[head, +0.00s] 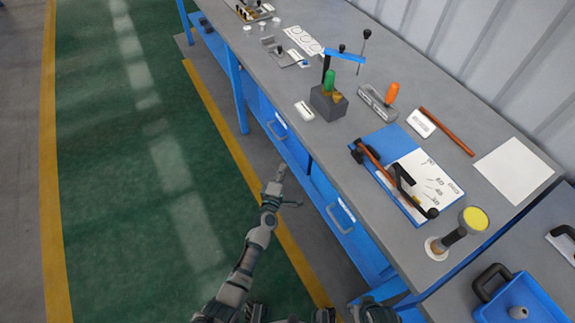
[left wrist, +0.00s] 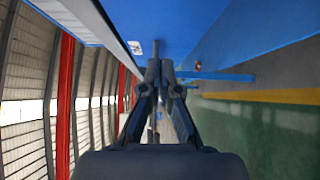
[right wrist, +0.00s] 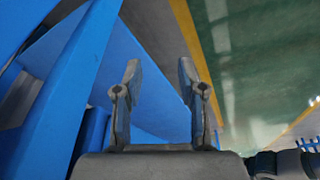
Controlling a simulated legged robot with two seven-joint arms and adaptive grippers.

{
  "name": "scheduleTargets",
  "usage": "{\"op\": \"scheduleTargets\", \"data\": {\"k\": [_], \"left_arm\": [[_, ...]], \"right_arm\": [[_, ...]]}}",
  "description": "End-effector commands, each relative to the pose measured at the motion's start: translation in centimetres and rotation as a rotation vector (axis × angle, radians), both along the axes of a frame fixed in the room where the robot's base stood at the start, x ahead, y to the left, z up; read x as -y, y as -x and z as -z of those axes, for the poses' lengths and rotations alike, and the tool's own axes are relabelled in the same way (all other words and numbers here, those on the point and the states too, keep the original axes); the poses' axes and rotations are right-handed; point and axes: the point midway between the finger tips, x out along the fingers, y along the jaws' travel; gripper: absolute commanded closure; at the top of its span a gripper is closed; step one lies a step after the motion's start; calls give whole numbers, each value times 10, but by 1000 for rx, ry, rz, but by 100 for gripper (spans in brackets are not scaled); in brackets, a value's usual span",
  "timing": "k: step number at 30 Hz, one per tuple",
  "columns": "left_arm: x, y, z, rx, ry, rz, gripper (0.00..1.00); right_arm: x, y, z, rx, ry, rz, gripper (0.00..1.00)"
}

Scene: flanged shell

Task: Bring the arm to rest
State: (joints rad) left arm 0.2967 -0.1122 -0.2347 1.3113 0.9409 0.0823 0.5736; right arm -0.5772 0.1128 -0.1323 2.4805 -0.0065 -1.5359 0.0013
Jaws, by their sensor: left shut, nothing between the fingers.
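My left gripper (head: 279,177) hangs over the floor beside the workbench, in front of its blue drawers. It is shut and empty. In the left wrist view its fingers (left wrist: 160,68) meet at the tips, with a blue surface beyond. My right gripper (right wrist: 157,75) shows in the right wrist view with its two fingers apart and nothing between them. Blue bench panels and green floor lie beyond it. In the head view I cannot make out the right fingers. The left arm reaches up from the bottom of the head view.
The grey workbench (head: 330,50) runs diagonally on the right, with tools, a blue-and-white board (head: 410,165) and a yellow-topped tool (head: 465,228). A blue tray (head: 545,300) stands at lower right. Green floor (head: 120,200) to the left is clear.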

Motion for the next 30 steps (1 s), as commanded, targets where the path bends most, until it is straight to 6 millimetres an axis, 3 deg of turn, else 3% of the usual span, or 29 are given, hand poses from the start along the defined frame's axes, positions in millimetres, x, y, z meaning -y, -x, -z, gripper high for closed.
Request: {"op": "scheduleTargets", "data": {"k": [10, 20, 23, 26, 30], "left_arm": [[-8, 62, -1, 0, -7, -2, 100], [-18, 78, 4, -7, -12, 4, 100], [-15, 93, 24, -52, -121, 50, 100], [-11, 128, 68, -149, -346, 158, 100], [-22, 208, 149, -336, -726, 382, 100]], "right_arm": [[8, 2, 30, -51, 10, 0, 60], [1, 0, 37, -52, 19, 2, 60], [2, -2, 49, -57, 20, 0, 60], [3, -4, 71, -63, 18, -3, 60], [6, 0, 112, -75, 17, -7, 60]]}}
